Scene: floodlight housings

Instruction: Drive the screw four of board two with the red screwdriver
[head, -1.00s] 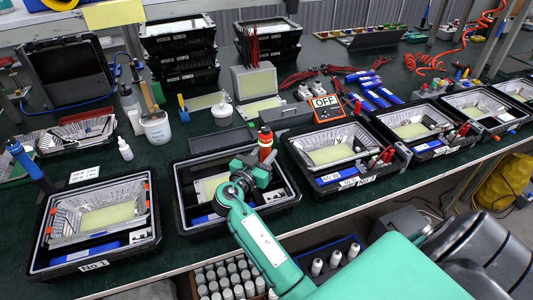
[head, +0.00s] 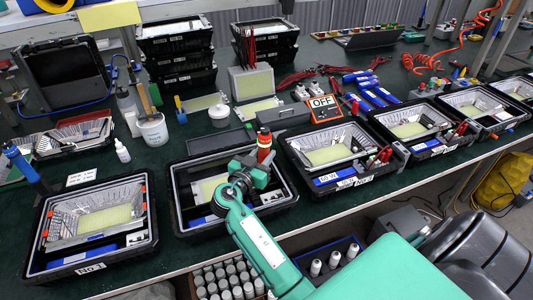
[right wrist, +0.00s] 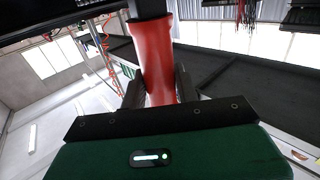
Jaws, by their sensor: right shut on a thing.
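The red screwdriver (head: 264,144) stands roughly upright over the second black floodlight housing (head: 180,222) from the left. My right gripper (head: 258,172) is shut on it; the right wrist view also shows the red handle (right wrist: 154,62) between the fingers. My gripper and green arm cover the housing's right middle, so the screwdriver tip and the screws there are hidden. I cannot tell if the tip touches a screw. My left gripper is not in view.
Housing No 1 (head: 42,262) is close on the left, with a blue-handled tool (head: 22,164) behind it. More open housings (head: 355,184) line the table to the right. A white pot (head: 153,130) and stacked housings (head: 180,76) stand behind. Crates of white bottles (head: 230,280) are below the front edge.

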